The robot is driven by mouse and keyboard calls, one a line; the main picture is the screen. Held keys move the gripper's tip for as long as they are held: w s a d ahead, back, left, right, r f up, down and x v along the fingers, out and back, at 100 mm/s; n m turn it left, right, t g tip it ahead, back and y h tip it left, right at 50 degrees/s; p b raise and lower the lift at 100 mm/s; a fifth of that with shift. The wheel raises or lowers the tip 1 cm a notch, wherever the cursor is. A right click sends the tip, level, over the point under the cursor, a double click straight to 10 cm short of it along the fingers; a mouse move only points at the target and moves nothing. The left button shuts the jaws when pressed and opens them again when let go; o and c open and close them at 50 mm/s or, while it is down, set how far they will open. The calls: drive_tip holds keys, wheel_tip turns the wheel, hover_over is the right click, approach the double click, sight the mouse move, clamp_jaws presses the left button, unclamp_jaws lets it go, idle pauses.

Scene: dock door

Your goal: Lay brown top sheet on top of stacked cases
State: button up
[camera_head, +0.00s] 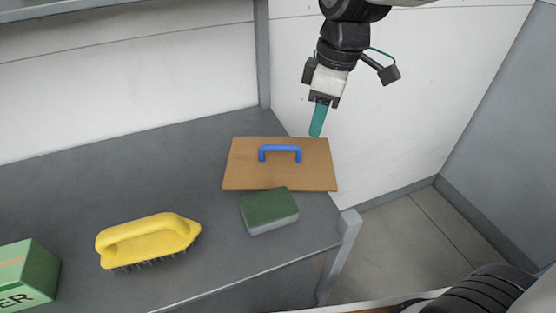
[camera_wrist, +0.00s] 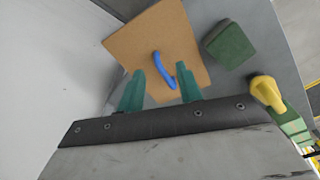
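The brown top sheet (camera_head: 240,165) lies flat on the grey shelf near its right end, with a blue handle (camera_head: 280,149) standing up from its middle. In the wrist view the sheet (camera_wrist: 130,42) and its blue handle (camera_wrist: 159,65) show beyond the fingers. My gripper (camera_head: 317,122) hangs above and behind the sheet's right back corner, apart from it. In the wrist view its two teal fingers (camera_wrist: 161,91) are spread with nothing between them; the handle lies beyond. The stacked cases are not in view.
A green and grey sponge (camera_head: 269,208) sits at the sheet's front edge. A yellow brush (camera_head: 148,240) and a green box (camera_head: 28,273) stand further left. A grey post (camera_head: 263,55) rises behind the sheet. Open floor (camera_head: 405,235) lies right of the shelf, by the wall.

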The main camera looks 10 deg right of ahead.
sight(280, 146)
drive_tip(key=w+a+n, duration=0.1)
drive_tip(key=w+a+f+n, duration=0.1)
drive_tip(key=a, duration=0.1)
drive_tip(key=w+a+f+n, duration=0.1)
drive_tip(key=a, duration=0.1)
drive_tip(key=shift+a+f, duration=0.1)
drive_tip(key=shift+a, duration=0.05)
drive_tip(key=f, duration=0.2)
drive_tip(key=a+f, duration=0.1)
drive_tip(key=f, duration=0.4)
drive_tip(key=shift+s+a+f, duration=0.1)
drive_tip(key=shift+a+f, duration=0.25)
drive_tip(key=shift+c, duration=0.4)
clamp_jaws()
